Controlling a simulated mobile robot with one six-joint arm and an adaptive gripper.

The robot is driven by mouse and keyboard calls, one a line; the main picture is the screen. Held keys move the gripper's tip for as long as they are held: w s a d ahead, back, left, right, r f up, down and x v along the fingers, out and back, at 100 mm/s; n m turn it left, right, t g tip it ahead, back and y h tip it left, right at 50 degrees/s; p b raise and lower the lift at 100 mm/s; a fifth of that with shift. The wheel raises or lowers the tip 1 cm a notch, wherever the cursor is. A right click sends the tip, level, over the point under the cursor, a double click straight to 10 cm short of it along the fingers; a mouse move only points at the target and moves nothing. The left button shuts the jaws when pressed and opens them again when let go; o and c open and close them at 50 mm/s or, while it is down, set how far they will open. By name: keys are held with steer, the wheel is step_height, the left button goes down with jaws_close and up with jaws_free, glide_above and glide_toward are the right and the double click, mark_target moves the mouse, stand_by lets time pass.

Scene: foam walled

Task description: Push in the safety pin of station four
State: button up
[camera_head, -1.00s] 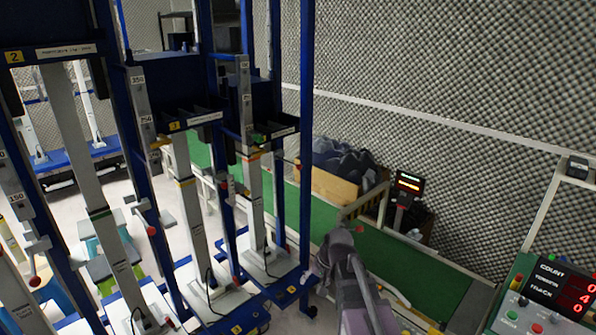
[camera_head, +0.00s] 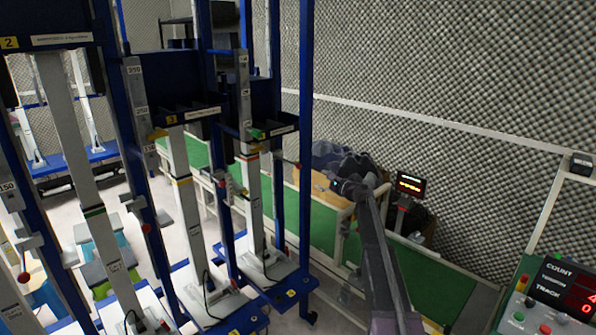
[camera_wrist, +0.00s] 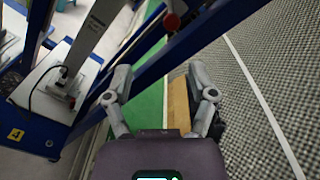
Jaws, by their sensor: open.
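Station four is the rightmost blue frame, with its "4" label (camera_head: 290,293) low on the base plate; the label also shows in the wrist view (camera_wrist: 16,134). Its pale column (camera_head: 253,195) stands upright behind the blue post. A red knob (camera_wrist: 172,22) on a grey fitting shows at the top of the wrist view, beyond my fingers; it looks like the safety pin, but how far it sits in cannot be told. My gripper (camera_wrist: 160,82) is open and empty, its fingers apart. In the head view my gripper (camera_head: 355,188) is right of station four, clear of the frame.
Stations two (camera_head: 75,140) and three (camera_head: 185,190) stand to the left with blue posts between. A wooden box (camera_head: 312,182) with dark foam lies behind my gripper. A control panel (camera_head: 550,300) is at the lower right. The foam wall closes off the right side.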

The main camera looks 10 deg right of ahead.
mark_target(300, 167)
steer(key=shift+w+d+r+m+t, duration=0.3)
steer(key=shift+w+d+m, duration=0.1)
steer(key=shift+w+d, duration=0.1)
steer(key=shift+w, duration=0.1)
steer(key=x, duration=1.3)
steer(key=shift+w+a, duration=0.25)
steer(key=shift+a, duration=0.05)
jaws_close()
